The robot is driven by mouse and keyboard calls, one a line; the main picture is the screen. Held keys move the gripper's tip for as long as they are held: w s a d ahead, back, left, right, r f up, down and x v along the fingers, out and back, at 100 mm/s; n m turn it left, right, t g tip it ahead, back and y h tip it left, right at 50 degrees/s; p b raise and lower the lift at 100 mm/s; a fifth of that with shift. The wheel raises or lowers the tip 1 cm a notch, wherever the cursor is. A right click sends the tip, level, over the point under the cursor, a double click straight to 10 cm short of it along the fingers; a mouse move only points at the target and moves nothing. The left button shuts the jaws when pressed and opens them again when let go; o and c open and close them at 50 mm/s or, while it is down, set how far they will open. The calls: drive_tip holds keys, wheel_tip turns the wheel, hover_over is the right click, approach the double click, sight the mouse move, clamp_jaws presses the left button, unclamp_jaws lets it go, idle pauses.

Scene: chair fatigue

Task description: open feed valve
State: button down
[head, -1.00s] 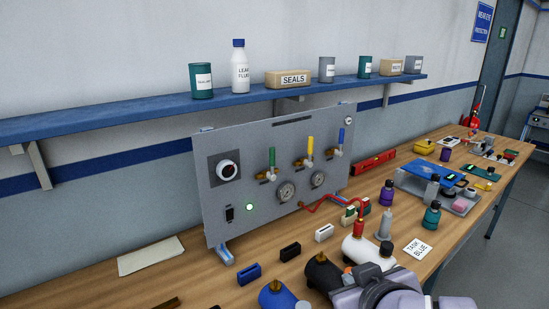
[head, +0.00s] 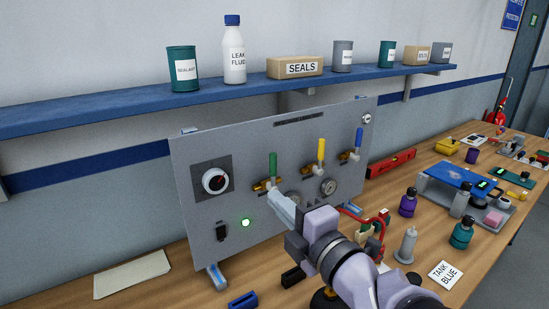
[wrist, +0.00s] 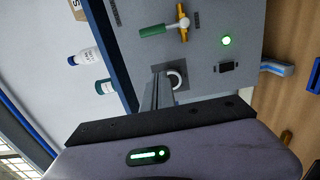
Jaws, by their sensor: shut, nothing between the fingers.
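A grey upright panel (head: 200,160) carries three lever valves: a green-handled valve (head: 273,165) on the left, a yellow-handled valve (head: 321,150) in the middle and a blue-handled valve (head: 359,138) on the right. All three handles point up. My gripper (head: 275,197) is shut and empty, with its tips just below the green valve in the head view; I cannot tell whether they touch. No label naming a feed valve is readable.
A blue shelf (head: 130,110) with containers is above.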

sight(273, 171)
drive_tip(key=w+a, duration=0.2)
drive_tip(key=w, duration=0.9)
drive_tip(key=shift+d, duration=0.1)
